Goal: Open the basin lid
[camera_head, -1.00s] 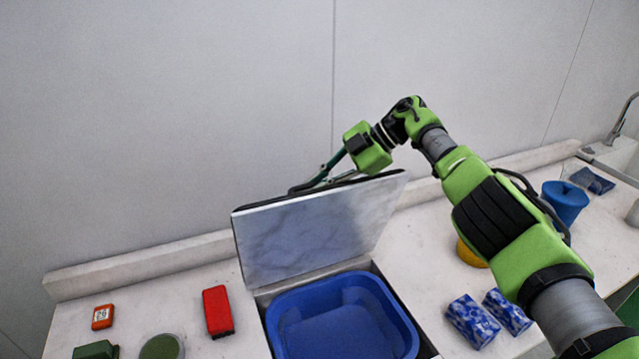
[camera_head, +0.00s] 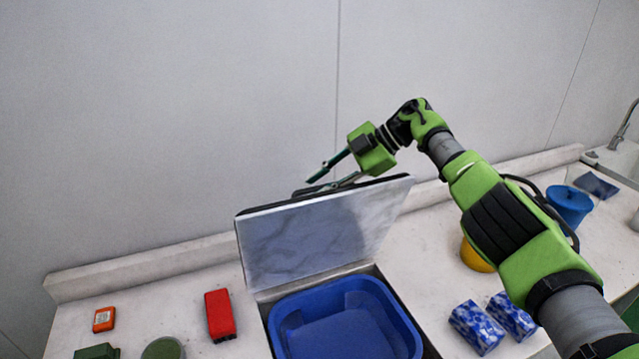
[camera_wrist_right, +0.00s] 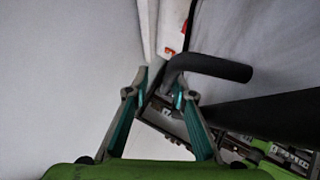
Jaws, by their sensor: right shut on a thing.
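The basin lid (camera_head: 315,235), a grey marbled panel with a dark edge, stands raised and tilted back behind the blue basin (camera_head: 345,325) in the head view. My right gripper (camera_head: 317,184) is at the lid's upper edge, its fingers spanning the dark lid handle (camera_head: 300,192). In the right wrist view, the handle (camera_wrist_right: 212,66) is a thick black bar whose bent end lies between the fingertips of my right gripper (camera_wrist_right: 162,82). The exact contact is hard to see. My left gripper is not in view.
A red block (camera_head: 219,314), an orange box (camera_head: 103,319) and green items lie left of the basin. Blue patterned blocks (camera_head: 476,327), a yellow object (camera_head: 476,257) and a blue container (camera_head: 569,205) are on the right. The wall is close behind the lid.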

